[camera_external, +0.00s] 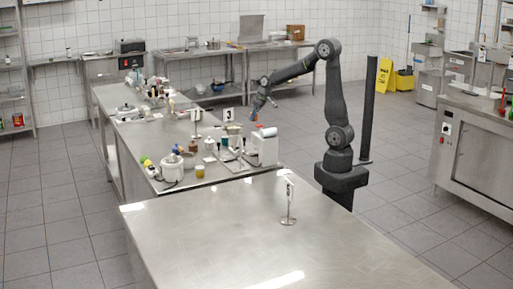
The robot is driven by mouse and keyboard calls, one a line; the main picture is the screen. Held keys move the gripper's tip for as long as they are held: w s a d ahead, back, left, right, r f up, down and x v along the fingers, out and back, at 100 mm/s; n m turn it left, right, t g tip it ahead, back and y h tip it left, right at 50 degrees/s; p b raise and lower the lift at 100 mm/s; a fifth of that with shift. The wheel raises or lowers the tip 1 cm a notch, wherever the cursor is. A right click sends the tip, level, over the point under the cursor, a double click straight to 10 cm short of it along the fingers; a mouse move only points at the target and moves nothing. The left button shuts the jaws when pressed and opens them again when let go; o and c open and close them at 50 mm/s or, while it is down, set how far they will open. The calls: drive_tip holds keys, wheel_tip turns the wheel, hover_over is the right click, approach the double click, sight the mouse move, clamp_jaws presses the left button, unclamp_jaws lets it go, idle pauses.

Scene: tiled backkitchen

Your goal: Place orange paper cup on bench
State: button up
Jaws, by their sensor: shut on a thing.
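My gripper (256,108) hangs at the end of my arm, above the back right part of the cluttered bench. It is shut on a small orange thing (252,116), which looks like the orange paper cup. It is too small to make out its tilt or how the fingers grip it. The near steel bench (220,235) has a wide bare top. The cluttered steel bench (125,150) stands behind it.
A number sign (289,203) stands on the near bench. The cluttered bench holds a white machine (264,150), a white pot (173,168), a yellowish cup (199,171), another number sign (228,115) and several bottles. A dark post (370,110) stands right of my arm.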

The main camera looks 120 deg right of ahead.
drive_tip(key=w+f, duration=0.2)
drive_tip(key=w, duration=0.1)
drive_tip(key=w+a+f, duration=0.1)
drive_tip(key=w, duration=0.2)
drive_tip(key=w+f, duration=0.2)
drive_tip(key=w, duration=0.1)
drive_tip(key=shift+w+a+f, duration=0.2)
drive_tip(key=shift+f, duration=2.15)
drive_tip(key=shift+f, duration=0.15)
drive_tip(key=o, duration=1)
drive_tip(key=shift+r, duration=0.3)
drive_tip(key=v, duration=1.1)
drive_tip(key=shift+s+a+r, duration=0.15)
drive_tip(key=shift+s+r, duration=0.05)
drive_tip(key=shift+r, duration=0.15)
